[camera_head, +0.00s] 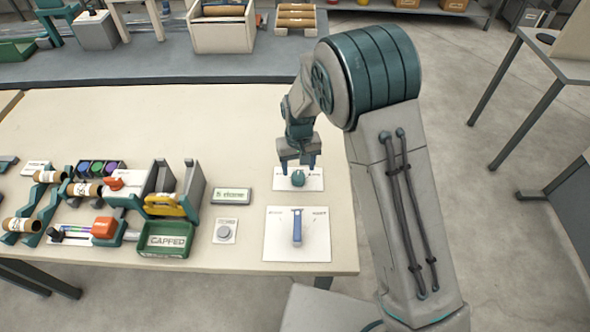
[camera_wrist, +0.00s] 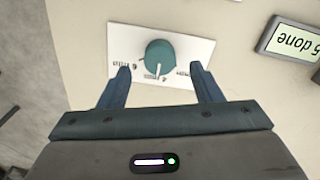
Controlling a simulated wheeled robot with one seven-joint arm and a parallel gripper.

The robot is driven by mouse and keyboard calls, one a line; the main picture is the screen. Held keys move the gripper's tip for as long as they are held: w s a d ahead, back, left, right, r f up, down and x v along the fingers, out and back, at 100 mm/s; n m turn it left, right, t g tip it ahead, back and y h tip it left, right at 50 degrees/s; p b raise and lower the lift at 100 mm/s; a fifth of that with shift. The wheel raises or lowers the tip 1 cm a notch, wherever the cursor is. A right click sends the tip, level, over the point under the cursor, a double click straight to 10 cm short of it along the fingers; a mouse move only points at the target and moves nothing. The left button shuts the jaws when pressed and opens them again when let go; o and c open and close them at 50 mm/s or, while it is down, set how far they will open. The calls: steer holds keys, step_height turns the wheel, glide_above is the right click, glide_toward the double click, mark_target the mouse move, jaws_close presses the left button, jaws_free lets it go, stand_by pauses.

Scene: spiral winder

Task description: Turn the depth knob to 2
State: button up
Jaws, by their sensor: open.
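The depth knob (camera_head: 298,177) is a round teal dial on a white plate (camera_head: 316,183) near the table's right side. In the wrist view the knob (camera_wrist: 160,52) has a white pointer line that points at a 4; a 6 shows on the plate to the left, and the other printing is too small or partly hidden to read. My gripper (camera_head: 297,166) is right over the knob, fingers down. In the wrist view its two fingers (camera_wrist: 161,68) are spread apart, one toward each side of the knob, with visible gaps. It holds nothing.
A second plate with a blue lever (camera_head: 297,228) lies in front of the knob plate. A display (camera_head: 232,197) reads "5 done", with a grey button (camera_head: 224,232) in front of it. The winder parts and a green CAPPED bin (camera_head: 150,252) stand further left.

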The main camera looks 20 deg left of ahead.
mark_target(297, 177)
steer(key=shift+f, duration=1.85)
steer(key=c, duration=1)
steer(key=shift+a, duration=0.2)
steer(key=shift+f+n+b, duration=0.15)
steer(key=shift+n+b, duration=0.75)
steer(key=shift+n, duration=0.1)
steer(key=n+b, duration=0.2)
steer(key=shift+n, duration=0.3)
steer(key=n+b, duration=0.2)
steer(key=n, duration=0.2)
steer(key=shift+d, duration=0.1)
steer(key=shift+s+n+b, duration=0.1)
steer(key=shift+n+b, duration=0.2)
steer(key=shift+n, duration=1.4)
